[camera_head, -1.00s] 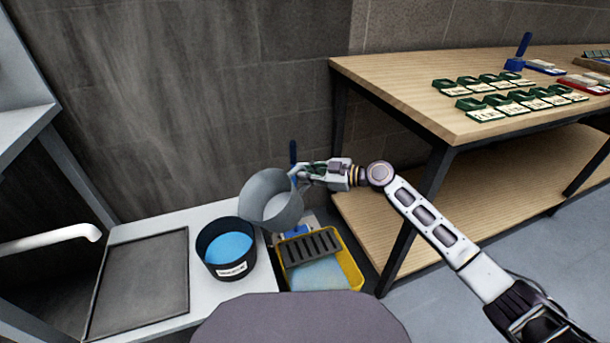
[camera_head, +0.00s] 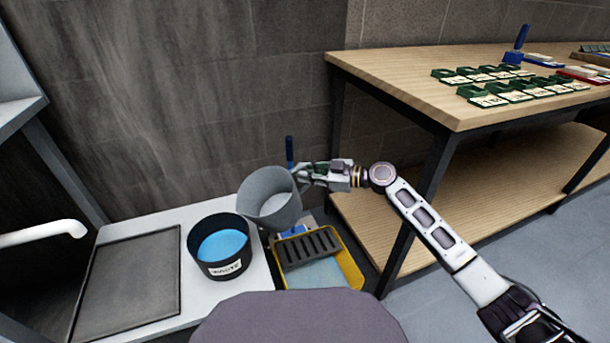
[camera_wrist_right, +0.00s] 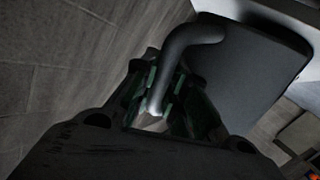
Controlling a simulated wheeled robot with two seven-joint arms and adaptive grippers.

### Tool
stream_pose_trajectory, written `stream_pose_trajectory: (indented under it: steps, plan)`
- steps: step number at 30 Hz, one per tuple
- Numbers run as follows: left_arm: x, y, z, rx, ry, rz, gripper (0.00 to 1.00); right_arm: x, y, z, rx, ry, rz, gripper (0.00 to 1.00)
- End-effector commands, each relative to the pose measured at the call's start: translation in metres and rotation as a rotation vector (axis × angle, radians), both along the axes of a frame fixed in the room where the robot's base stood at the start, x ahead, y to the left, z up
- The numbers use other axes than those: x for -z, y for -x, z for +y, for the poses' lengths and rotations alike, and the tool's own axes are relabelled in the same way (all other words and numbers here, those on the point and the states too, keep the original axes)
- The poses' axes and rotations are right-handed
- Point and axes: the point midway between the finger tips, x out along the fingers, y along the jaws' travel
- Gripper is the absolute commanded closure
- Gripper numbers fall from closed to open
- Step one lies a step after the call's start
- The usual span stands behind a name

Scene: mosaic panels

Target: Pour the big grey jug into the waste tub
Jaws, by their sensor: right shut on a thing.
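The big grey jug (camera_head: 272,208) is held up by my right gripper (camera_head: 303,178), which is shut on its handle at the jug's right side. The jug tilts a little to the left, its mouth facing the camera and left; no liquid stream shows. In the right wrist view the dark handle (camera_wrist_right: 190,42) runs between the fingers, with the jug's wall (camera_wrist_right: 245,75) behind. The black waste tub (camera_head: 222,262) stands on the white counter, just left of and below the jug, with blue liquid (camera_head: 222,245) inside. My left gripper is not seen.
A yellow tray (camera_head: 348,262) with a dark slotted rack (camera_head: 308,248) lies below and right of the jug. A dark sunken panel (camera_head: 125,285) is left of the tub, near a white tap (camera_head: 45,234). A wooden table (camera_head: 400,80) with green-cased items stands right.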

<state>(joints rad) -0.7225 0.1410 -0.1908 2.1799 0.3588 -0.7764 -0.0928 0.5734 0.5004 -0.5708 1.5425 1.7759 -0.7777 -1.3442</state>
Motion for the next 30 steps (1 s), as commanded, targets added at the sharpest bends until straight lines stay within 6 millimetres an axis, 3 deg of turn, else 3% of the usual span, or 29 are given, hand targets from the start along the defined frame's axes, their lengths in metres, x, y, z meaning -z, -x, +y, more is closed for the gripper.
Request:
stream_pose_trajectory:
  steps: [30]
  plan:
    - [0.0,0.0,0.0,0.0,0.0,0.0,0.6,0.046,-0.009,-0.013,-0.001,-0.123,0.08,1.0]
